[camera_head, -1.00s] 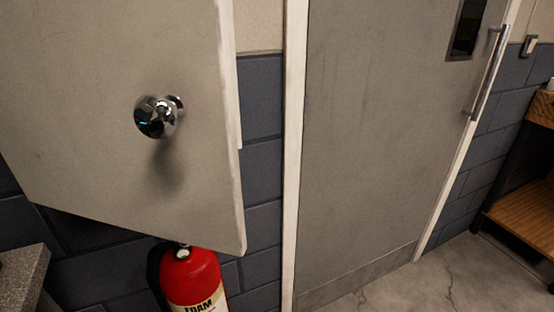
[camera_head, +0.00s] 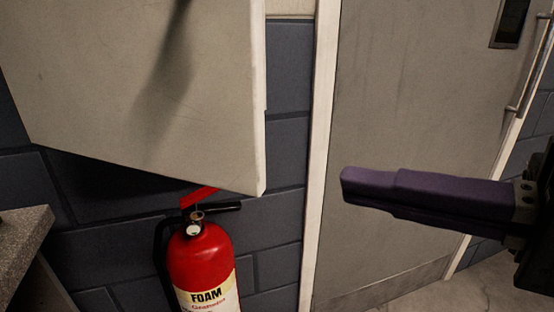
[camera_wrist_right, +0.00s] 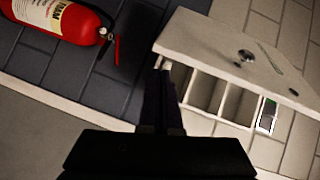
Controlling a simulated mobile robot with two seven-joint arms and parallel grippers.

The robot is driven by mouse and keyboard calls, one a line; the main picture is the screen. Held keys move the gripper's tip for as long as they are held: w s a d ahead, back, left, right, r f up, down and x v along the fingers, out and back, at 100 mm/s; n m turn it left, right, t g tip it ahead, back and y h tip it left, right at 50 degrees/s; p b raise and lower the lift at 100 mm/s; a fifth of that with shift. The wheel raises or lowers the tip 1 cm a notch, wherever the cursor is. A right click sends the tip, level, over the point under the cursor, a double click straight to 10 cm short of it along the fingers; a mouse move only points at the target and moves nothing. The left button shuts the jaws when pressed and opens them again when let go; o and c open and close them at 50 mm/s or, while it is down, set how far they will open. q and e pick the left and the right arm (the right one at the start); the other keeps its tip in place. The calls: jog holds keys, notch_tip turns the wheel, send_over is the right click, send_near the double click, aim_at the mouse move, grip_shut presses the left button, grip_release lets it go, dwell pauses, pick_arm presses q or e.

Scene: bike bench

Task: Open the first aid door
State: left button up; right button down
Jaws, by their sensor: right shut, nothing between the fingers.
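The first aid cabinet's pale door (camera_head: 150,80) fills the upper left of the head view, its knob out of frame. In the wrist view the door (camera_wrist_right: 225,50) carries a round metal knob (camera_wrist_right: 246,56) and stands ajar. Shelf compartments (camera_wrist_right: 205,92) of the cabinet show beside it, one with a green-and-white item (camera_wrist_right: 267,115). My right gripper (camera_head: 345,182) comes in from the right, fingers shut and empty, right of the door's lower corner. In the wrist view its dark fingers (camera_wrist_right: 160,75) overlap the cabinet's near end; contact cannot be told. My left gripper is not in view.
A red foam extinguisher (camera_head: 203,262) hangs below the cabinet on dark block wall; it also shows in the wrist view (camera_wrist_right: 58,20). A grey room door (camera_head: 415,90) with a long handle stands at right. A stone-topped counter (camera_head: 22,240) is at lower left.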

jog(key=w+d+r+m+t, duration=0.2)
jog(key=w+m, duration=0.1)
jog(key=m, duration=0.1)
pick_arm(q)
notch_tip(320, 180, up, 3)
jog(key=p, duration=0.4)
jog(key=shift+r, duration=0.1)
pick_arm(e)
jog(key=w+a, duration=0.2)
jog(key=a, duration=0.7)
jog(key=shift+w+y, duration=0.3)
jog(key=shift+y, duration=0.1)
jog(key=shift+s+r, duration=0.1)
jog(key=shift+r, duration=0.05)
